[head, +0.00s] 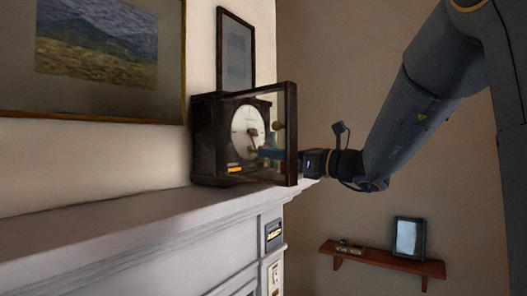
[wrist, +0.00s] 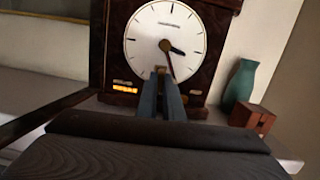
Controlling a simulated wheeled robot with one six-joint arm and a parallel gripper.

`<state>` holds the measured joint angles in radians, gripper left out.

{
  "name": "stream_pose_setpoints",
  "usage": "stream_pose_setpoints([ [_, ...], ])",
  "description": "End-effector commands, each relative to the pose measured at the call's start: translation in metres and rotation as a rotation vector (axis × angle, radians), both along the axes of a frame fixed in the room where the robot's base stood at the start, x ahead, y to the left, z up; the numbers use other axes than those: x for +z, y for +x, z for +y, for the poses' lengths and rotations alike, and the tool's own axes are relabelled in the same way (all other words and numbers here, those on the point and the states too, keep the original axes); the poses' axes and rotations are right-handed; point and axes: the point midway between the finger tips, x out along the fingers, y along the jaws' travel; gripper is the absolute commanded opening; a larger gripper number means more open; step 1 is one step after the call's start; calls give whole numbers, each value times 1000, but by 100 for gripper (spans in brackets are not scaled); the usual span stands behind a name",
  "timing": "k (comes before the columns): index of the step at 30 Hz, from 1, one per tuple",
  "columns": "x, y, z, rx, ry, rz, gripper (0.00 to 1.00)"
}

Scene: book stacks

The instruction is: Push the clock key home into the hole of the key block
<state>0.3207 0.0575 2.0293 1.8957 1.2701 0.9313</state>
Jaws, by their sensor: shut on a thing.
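The dark wooden clock (head: 208,140) stands on the mantel with its glazed door (head: 291,135) swung open. Its white dial (wrist: 150,38) faces me in the wrist view. My gripper (wrist: 161,78) is in front of the lower dial, its blue fingers shut on a small brass-tan piece, seemingly the clock key (wrist: 161,70). The fingers hide most of it, and I cannot tell whether its tip touches the clock. In the head view my gripper (head: 268,153) shows partly through the door. A reddish-brown block (wrist: 246,119) with a dark notch, possibly the key block, sits right of the clock.
A teal vase (wrist: 240,84) stands behind the block on the mantel (head: 130,215). The open door's frame is close beside my arm. Framed pictures (head: 236,50) are behind, and a small wall shelf (head: 385,262) is lower right. The mantel's left stretch is clear.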

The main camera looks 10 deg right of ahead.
Motion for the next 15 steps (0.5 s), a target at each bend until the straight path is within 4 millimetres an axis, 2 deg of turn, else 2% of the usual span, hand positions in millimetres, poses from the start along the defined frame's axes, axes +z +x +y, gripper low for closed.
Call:
stream_pose_setpoints([
  [15, -5, -10, -20, -2, 4, 5, 0],
])
